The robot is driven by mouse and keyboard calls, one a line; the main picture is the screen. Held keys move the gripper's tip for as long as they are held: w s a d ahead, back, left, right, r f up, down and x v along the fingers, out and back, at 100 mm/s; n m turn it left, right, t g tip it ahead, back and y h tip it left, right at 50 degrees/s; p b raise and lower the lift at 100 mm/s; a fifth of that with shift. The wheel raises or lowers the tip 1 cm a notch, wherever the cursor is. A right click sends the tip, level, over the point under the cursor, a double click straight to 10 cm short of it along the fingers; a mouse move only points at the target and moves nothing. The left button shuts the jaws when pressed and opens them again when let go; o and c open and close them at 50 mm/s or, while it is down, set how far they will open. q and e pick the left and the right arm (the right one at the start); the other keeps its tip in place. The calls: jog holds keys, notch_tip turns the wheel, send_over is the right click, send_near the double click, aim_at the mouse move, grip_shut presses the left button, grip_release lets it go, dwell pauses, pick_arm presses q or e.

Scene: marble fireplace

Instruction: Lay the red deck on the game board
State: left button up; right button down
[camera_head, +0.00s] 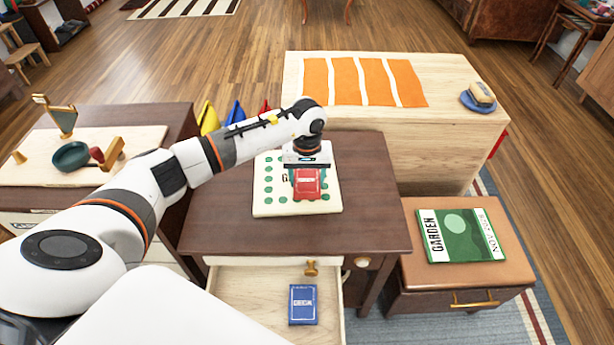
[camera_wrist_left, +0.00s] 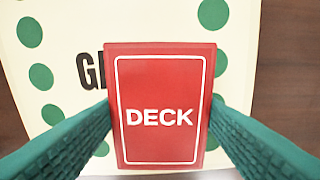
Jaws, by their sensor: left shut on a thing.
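The red deck (camera_head: 308,184) is in my left gripper (camera_head: 306,176), over the game board. In the left wrist view the red deck (camera_wrist_left: 160,105) shows its face with the word DECK, and the green fingers (camera_wrist_left: 160,130) press on its two sides. The game board (camera_head: 269,204) is cream with green dots and lies on the dark wooden table. It fills the background of the left wrist view (camera_wrist_left: 60,50), its lettering partly hidden by the deck. I cannot tell whether the deck touches the board. My right gripper is not in view.
An open drawer (camera_head: 250,290) below the table holds a blue deck (camera_head: 303,305). A brown stool (camera_head: 470,265) with a green garden magazine (camera_head: 461,236) stands at the right. A light wooden table (camera_head: 450,110) with an orange striped cloth (camera_head: 363,82) is behind. Bare tabletop (camera_head: 375,190) shows right of the board.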

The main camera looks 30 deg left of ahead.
aim_at(308, 181)
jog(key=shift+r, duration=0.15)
pick_arm(q)
jog(key=o, duration=1)
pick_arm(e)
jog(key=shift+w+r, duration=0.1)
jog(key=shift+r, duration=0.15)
pick_arm(q)
jog(key=shift+r, duration=0.15)
notch_tip(308, 181, up, 12)
jog(key=p, duration=0.1)
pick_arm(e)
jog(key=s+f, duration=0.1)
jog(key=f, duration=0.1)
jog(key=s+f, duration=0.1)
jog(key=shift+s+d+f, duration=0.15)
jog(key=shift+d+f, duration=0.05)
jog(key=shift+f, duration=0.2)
pick_arm(q)
jog(key=shift+d, duration=0.1)
